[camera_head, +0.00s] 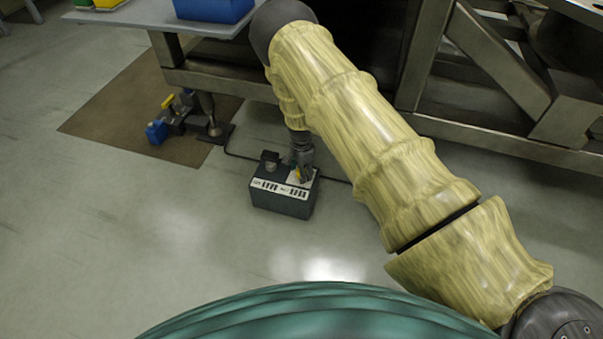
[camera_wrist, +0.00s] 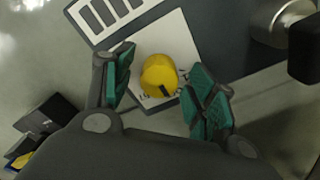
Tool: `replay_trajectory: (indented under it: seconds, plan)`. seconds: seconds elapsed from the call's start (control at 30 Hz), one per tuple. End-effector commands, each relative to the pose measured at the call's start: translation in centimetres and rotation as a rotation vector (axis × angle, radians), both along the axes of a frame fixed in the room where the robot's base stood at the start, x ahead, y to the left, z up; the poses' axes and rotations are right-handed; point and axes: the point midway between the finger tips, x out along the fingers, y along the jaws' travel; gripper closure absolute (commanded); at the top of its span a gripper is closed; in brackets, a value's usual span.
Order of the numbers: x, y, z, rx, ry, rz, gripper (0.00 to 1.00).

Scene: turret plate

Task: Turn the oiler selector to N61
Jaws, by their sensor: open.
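The oiler box (camera_head: 284,200) is a dark box with a white labelled panel, standing on the floor in the head view. The yellow selector knob (camera_wrist: 159,76) sits on the white plate (camera_wrist: 182,39) in the wrist view and has a dark pointer mark on its lower side. Lettering at the knob's lower edge is too small to read. My gripper (camera_wrist: 160,84) is open, with one green-padded finger on each side of the knob and visible gaps to it. In the head view my gripper (camera_head: 302,172) is over the box's right part and hides much of the knob.
A metal cylinder with a dark end (camera_wrist: 285,22) stands at the wrist view's upper right. In the head view, a foot pedal with blue and yellow parts (camera_head: 180,120) is on the brown mat (camera_head: 110,118). A steel bench frame (camera_head: 480,140) stands behind. Floor in front is clear.

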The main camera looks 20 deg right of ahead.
Motion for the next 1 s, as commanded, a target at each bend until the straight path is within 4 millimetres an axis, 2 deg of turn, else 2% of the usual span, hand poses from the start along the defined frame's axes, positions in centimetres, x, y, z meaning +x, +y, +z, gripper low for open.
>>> replay_trajectory:
  seconds: [0.33,0.37,0.6,1.0]
  plan:
    - [-0.03,0.00,-0.34,0.000,0.000,0.001,0.43]
    - [-0.03,0.00,-0.34,0.000,0.001,0.001,0.47]
    - [-0.03,0.00,-0.33,0.000,0.000,0.001,0.90]
    - [-0.04,-0.01,-0.16,0.000,0.001,0.059,0.90]
